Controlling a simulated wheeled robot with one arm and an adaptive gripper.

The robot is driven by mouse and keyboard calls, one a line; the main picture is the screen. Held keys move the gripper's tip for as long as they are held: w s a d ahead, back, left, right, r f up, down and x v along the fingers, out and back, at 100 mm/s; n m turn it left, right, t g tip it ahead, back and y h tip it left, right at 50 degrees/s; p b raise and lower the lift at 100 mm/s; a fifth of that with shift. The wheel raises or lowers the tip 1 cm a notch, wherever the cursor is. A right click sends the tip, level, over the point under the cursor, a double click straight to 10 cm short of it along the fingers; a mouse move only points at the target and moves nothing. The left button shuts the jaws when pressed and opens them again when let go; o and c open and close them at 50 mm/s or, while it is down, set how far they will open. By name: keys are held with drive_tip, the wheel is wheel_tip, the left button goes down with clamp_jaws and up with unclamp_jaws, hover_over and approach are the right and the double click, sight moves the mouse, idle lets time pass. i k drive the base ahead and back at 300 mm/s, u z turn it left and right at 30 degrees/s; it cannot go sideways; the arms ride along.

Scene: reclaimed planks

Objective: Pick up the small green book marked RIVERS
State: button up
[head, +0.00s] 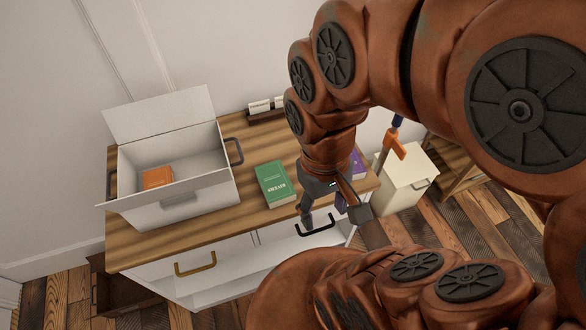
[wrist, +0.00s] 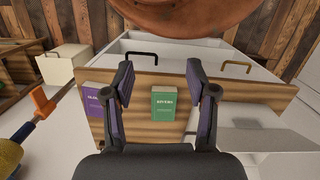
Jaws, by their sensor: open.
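The small green book marked RIVERS (head: 275,184) lies flat on the wooden top of the dresser, right of the white box in the head view. In the wrist view the green book (wrist: 163,104) shows between the two fingers, farther off than the fingertips. My gripper (wrist: 160,80) is open and empty. In the head view my gripper (head: 325,212) hangs near the dresser's front edge, to the right of the green book and apart from it. A purple book (wrist: 98,100) lies on the same top; in the head view the purple book (head: 358,166) is partly hidden behind my arm.
An open white box (head: 178,214) with an orange book (head: 157,177) inside stands left on the dresser top (head: 240,217). A dark holder with white labelled items (head: 259,107) stands at the back. A drawer below (head: 278,252) looks pulled out. A white cabinet (head: 403,184) stands right.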

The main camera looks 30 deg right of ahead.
sight(276, 186)
drive_tip(key=z, duration=2.45)
drive_tip(key=k, duration=1.35)
drive_tip(key=u, duration=2.2)
drive_tip(key=i, duration=0.5)
drive_tip(key=u, duration=0.05)
